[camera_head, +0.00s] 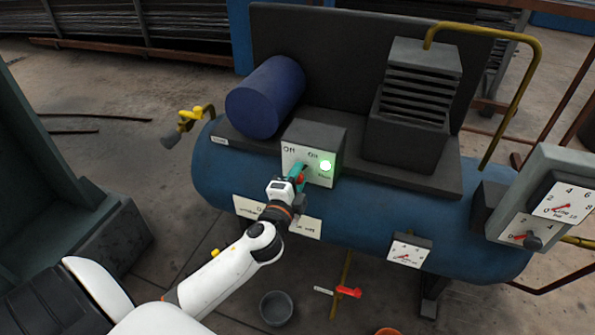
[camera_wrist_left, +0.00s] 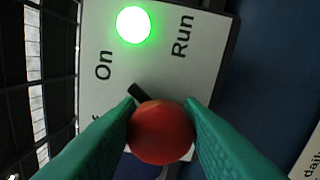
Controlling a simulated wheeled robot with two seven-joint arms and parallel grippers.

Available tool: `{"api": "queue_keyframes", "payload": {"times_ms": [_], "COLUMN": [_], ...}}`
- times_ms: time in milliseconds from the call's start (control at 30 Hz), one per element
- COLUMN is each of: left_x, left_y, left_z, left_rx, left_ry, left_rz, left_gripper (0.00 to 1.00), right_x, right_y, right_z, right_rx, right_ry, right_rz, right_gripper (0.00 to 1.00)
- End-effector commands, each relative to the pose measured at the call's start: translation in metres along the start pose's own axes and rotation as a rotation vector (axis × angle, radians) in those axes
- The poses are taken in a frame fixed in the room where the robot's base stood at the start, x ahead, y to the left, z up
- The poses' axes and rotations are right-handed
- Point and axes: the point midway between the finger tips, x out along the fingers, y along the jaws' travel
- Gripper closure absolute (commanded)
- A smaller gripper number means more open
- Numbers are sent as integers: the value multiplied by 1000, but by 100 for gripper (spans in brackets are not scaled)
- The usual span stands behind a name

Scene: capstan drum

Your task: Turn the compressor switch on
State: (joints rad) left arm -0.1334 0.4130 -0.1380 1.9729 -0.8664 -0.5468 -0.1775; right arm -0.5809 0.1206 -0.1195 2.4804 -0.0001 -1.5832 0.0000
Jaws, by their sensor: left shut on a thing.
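The compressor's switch box (camera_head: 296,157) is a grey box with a pale face on the blue tank, with "Off" and "On" lettering. Its red switch knob (camera_wrist_left: 161,132) sits between the green fingers of my left gripper (camera_head: 300,178), which is shut on it. In the left wrist view my left gripper (camera_wrist_left: 161,125) has a finger on each side of the knob. The dark pointer (camera_wrist_left: 138,92) beyond the knob points toward the "On" lettering (camera_wrist_left: 104,65). The lamp (camera_head: 326,166) glows green, and in the left wrist view the lit lamp (camera_wrist_left: 133,24) is beside "Run". My right gripper is out of view.
The blue tank (camera_head: 375,205) carries a dark blue motor cylinder (camera_head: 265,97) and a finned dark block (camera_head: 415,100). Gauges (camera_head: 408,252) sit to the right. A grey bucket (camera_head: 276,308) and a red-handled tool (camera_head: 347,292) are on the floor below.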

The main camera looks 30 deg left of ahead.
Motion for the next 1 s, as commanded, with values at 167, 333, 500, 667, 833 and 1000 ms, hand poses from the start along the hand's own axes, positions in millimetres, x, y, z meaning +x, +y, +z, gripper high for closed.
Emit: {"api": "queue_keyframes", "payload": {"times_ms": [167,333,500,667,833,1000], "left_x": [0,0,0,0,0,0], "left_y": [0,-1,-2,-2,-2,-2], "left_z": [1,1,1,1,0,0], "left_rx": [100,161,192,200,201,200], "left_ry": [-1,-2,-2,-2,-2,-2], "left_rz": [-4,-3,-2,-3,-3,-3], "left_gripper": [88,88,88,88,88,56], "right_x": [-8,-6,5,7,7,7], "right_y": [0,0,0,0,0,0], "right_z": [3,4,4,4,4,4], "right_rx": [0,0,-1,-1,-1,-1], "right_ry": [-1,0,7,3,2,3], "right_rz": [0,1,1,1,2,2], "right_gripper": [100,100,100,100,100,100]}}
